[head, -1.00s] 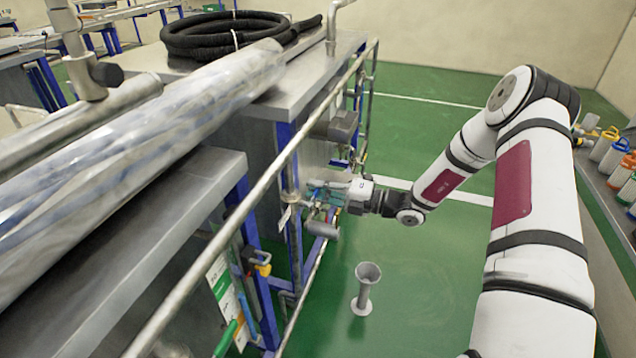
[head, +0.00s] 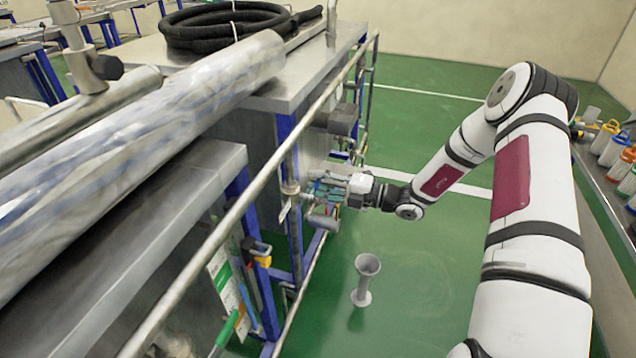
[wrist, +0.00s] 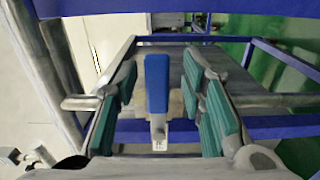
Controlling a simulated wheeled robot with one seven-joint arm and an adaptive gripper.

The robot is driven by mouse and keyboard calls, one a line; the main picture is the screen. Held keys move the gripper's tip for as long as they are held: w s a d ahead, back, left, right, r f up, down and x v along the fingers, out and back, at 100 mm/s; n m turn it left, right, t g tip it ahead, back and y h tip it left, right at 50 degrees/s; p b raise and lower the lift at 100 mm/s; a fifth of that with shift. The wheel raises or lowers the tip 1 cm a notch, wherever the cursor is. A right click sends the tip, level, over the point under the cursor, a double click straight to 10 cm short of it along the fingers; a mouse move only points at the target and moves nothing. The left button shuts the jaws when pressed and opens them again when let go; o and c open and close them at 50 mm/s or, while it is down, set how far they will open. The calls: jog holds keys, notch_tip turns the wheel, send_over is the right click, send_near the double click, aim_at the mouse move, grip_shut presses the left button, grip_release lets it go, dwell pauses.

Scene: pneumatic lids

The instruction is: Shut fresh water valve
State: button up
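A blue valve lever (wrist: 157,85) stands upright in the middle of the wrist view, on a pale metal stem. My gripper (wrist: 160,100) is open, with one teal-padded finger on each side of the lever. Gaps show between the lever and both pads. In the head view my gripper (head: 322,190) is low beside the metal pipe fitting (head: 290,188) at the side of the steel machine. There the lever is too small and too covered by the fingers to make out.
A long steel rail (head: 240,205) runs along the machine, left of my gripper. A black and yellow fitting (head: 262,252) sits nearer on the frame. A grey funnel-shaped stand (head: 363,280) is on the green floor. Bottles (head: 610,140) stand on the right bench.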

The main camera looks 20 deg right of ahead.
jog(key=v, duration=1.2)
dwell(0.4)
jog(key=s+a+r+n+g+h+p, duration=0.3)
jog(key=s+a+r+n+g, duration=0.4)
jog(key=r+n, duration=0.35)
jog(key=s+a+r+n+g+h+p, duration=0.2)
jog(key=s+a+r+n+g, duration=0.3)
jog(key=s+r+n, duration=0.55)
jog(key=s+d+r+n+t+h+p, duration=0.1)
jog(key=s+r+n+t+h+p, duration=0.1)
jog(key=s+r+n, duration=0.5)
jog(key=s+r+n+t+h+p, duration=0.3)
jog(key=s+r+n+h, duration=0.4)
jog(key=s+n, duration=0.4)
jog(key=shift+d+r+n+t+h+p, duration=0.15)
jog(key=shift+d+n+t+h+p, duration=0.45)
jog(key=shift+n, duration=1.6)
